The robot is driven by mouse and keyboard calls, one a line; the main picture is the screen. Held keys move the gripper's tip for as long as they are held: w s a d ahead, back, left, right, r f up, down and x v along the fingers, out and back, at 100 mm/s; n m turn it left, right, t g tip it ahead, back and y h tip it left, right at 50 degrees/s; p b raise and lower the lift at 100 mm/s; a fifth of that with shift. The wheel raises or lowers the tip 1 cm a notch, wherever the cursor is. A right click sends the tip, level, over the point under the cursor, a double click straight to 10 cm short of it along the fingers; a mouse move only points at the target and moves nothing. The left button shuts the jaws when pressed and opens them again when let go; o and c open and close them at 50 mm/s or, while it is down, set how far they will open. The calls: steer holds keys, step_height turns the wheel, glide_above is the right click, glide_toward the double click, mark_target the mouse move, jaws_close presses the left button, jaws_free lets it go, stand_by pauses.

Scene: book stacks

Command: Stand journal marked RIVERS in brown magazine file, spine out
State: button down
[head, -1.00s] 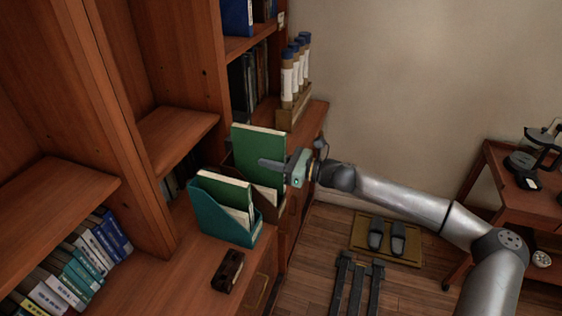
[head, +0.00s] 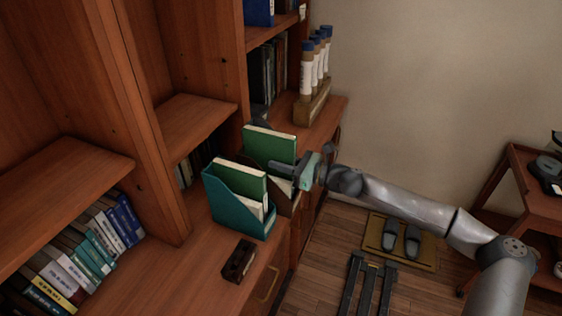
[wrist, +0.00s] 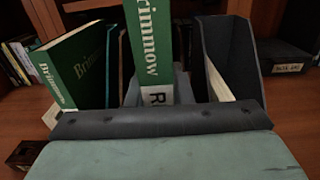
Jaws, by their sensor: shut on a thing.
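My gripper (head: 284,168) is shut on a green journal (head: 270,145), which stands upright. In the wrist view this journal (wrist: 149,40) shows its spine facing my gripper, with "Brimnow" and a white label starting with "R"; the rest of the label is hidden. The brown magazine file (head: 286,203) is just behind the teal file, mostly hidden by it and by my gripper. The journal's lower part is down at the brown file, apparently between its walls; its bottom edge is hidden, so I cannot tell whether it touches the base.
A teal file (head: 237,212) holding another green journal (head: 240,182) stands close in front. A dark grey file (wrist: 218,45) is to the right in the wrist view. A small dark brown block (head: 239,261) lies on the counter. Capped tubes (head: 315,65) stand in a rack behind.

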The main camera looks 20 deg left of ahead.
steer(key=c, duration=1.2)
jaws_free()
steer(key=shift+c, duration=0.8)
steer(key=shift+d, duration=0.15)
